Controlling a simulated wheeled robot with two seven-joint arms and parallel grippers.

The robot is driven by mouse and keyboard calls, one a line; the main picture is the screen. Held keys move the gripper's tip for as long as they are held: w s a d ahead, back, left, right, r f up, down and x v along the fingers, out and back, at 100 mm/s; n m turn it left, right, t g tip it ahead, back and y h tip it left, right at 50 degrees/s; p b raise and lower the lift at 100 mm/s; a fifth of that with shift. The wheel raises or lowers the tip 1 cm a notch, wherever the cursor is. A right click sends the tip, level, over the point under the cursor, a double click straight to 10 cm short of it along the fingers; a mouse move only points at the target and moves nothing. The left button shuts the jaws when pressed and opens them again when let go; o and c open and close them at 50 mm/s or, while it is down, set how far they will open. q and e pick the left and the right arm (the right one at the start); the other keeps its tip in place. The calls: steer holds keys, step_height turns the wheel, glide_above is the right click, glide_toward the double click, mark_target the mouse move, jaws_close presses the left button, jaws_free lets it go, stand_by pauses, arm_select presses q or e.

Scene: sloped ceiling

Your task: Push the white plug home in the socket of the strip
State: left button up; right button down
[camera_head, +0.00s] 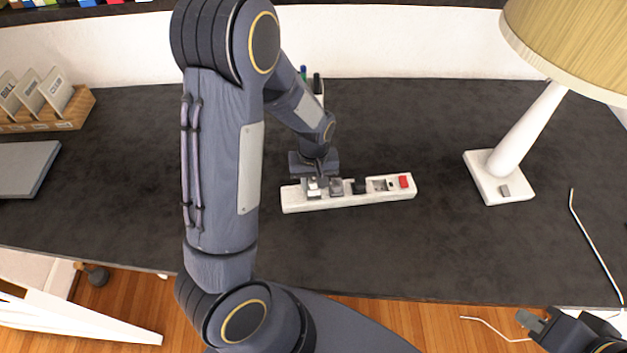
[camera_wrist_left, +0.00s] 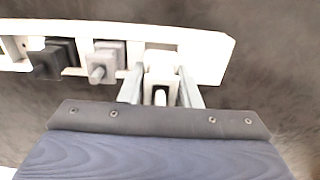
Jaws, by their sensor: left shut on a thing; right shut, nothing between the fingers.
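The white power strip (camera_head: 345,201) lies on the dark desk, with a red switch (camera_head: 404,181) at its right end. It crosses the top of the left wrist view (camera_wrist_left: 205,48). My left gripper (camera_head: 316,188) reaches down over the strip's left part. In the left wrist view its two fingers (camera_wrist_left: 161,88) are shut on the white plug (camera_wrist_left: 160,75). The plug is at the strip's end socket; I cannot tell how deep it sits. A grey plug (camera_wrist_left: 104,60) and a black plug (camera_wrist_left: 50,58) stand in neighbouring sockets. My right gripper (camera_head: 530,320) is shut and empty, low at the right.
A lamp (camera_head: 500,178) stands on the desk right of the strip. A pen holder (camera_head: 319,92) is behind my left wrist. A wooden file tray (camera_head: 72,114) and a grey flat thing (camera_head: 24,167) are at the far left. A white cable (camera_head: 594,245) hangs over the desk's right side.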

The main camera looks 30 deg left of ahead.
arm_select(q)
steer(key=shift+f+b, duration=0.85)
steer(key=shift+f, duration=0.1)
steer(key=o, duration=1)
steer(key=shift+r, duration=0.1)
steer(key=shift+r, duration=0.15)
step_height(320, 180, up, 7)
steer(key=shift+r, duration=0.2)
steer(key=shift+r, duration=0.1)
